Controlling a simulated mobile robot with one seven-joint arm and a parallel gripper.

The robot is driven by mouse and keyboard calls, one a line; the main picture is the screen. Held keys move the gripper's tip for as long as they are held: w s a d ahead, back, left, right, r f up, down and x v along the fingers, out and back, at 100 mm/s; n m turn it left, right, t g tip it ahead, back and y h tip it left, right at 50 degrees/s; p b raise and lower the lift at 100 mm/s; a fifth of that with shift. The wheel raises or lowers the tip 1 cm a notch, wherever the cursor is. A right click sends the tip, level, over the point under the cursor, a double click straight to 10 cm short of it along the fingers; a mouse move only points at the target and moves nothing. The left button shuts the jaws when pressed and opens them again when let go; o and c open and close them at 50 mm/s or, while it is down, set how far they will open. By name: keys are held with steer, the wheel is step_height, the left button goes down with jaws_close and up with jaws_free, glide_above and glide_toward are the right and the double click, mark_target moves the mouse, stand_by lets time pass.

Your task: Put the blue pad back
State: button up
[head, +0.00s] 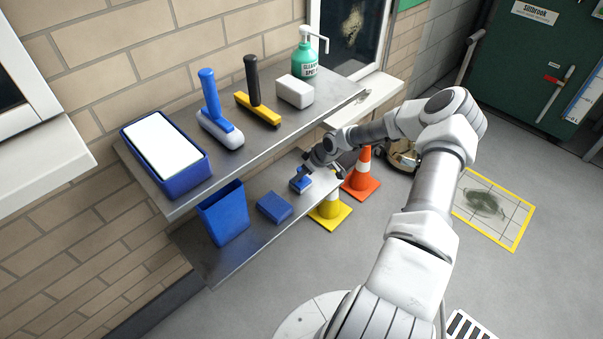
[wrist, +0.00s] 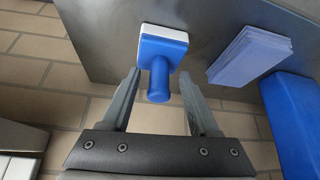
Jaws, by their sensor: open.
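A small hand pad (head: 300,182) with a blue top and white underside lies at the right end of the lower shelf. In the wrist view the hand pad (wrist: 163,48) shows its blue knob handle pointing toward me. My gripper (head: 318,168) is at this pad; in the wrist view its open fingers (wrist: 159,76) stand either side of the handle, with gaps visible. A plain blue pad (head: 274,207) lies left of it on the lower shelf; it appears layered and paler in the wrist view (wrist: 248,53). I cannot tell which one the task means.
A blue bin (head: 223,213) stands left on the lower shelf. Cones (head: 361,183) stand beside the shelves.

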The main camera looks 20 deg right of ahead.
steer(key=p+v, duration=0.3)
steer(key=v, duration=0.8)
steer(key=shift+r+p, duration=0.25)
steer(key=shift+p, duration=0.05)
steer(key=shift+s+d, duration=0.1)
